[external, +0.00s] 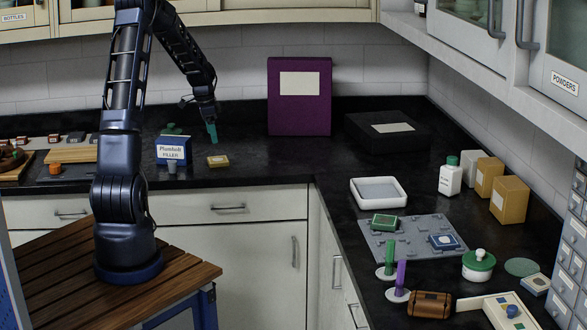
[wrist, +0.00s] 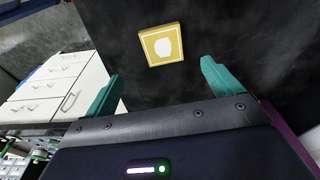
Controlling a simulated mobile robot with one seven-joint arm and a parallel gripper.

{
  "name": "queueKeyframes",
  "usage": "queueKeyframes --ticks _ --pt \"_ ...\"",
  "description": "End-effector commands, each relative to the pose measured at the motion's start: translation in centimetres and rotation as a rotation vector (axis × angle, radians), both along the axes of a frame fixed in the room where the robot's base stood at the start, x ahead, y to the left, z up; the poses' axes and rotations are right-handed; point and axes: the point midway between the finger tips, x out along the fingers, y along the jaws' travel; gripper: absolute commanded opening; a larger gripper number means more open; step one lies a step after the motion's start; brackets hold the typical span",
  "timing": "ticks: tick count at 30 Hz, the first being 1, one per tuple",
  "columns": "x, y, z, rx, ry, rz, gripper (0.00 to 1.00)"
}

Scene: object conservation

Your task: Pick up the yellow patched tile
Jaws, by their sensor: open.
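The yellow patched tile (wrist: 161,45) shows in the wrist view as a yellow square with a pale patch on top. It lies flat on the dark counter, ahead of and between my fingertips. In the external view the yellow tile (external: 218,161) lies on the back counter. My gripper (wrist: 160,85) is open and empty, its two teal fingers wide apart. In the external view my gripper (external: 212,133) hangs above the counter, just above the tile and slightly left of it. The fingers do not touch the tile.
A box labelled "Plumbalt filler" (external: 171,151) stands left of the tile. A purple box (external: 300,97) stands upright against the wall. A dark flat box (external: 387,133) lies to its right. A wooden board (external: 70,155) is at the left. Counter right of the tile is clear.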

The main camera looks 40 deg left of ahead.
Motion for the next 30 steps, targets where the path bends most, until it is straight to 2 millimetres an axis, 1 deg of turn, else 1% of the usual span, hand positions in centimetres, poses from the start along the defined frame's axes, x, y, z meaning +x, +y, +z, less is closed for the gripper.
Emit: queueKeyframes --ticks 1,6,9,14,17,24,27,30 --pt "0.0 -0.1 -0.8 -0.002 0.004 -0.001 0.91" --pt "0.4 -0.3 -3.2 -0.001 0.003 -0.001 0.91" --pt "0.5 -0.4 -4.1 0.000 0.001 0.000 0.91" --pt "0.7 -0.4 -4.9 0.000 0.001 0.000 0.91" --pt "0.9 -0.4 -5.9 -0.001 0.002 0.000 0.91" --pt "1.5 -0.5 -9.0 0.000 0.003 0.000 0.91" --pt "1.6 -0.5 -9.5 0.001 0.001 0.000 0.91" --pt "1.6 -0.5 -9.6 0.001 -0.001 0.001 0.91"
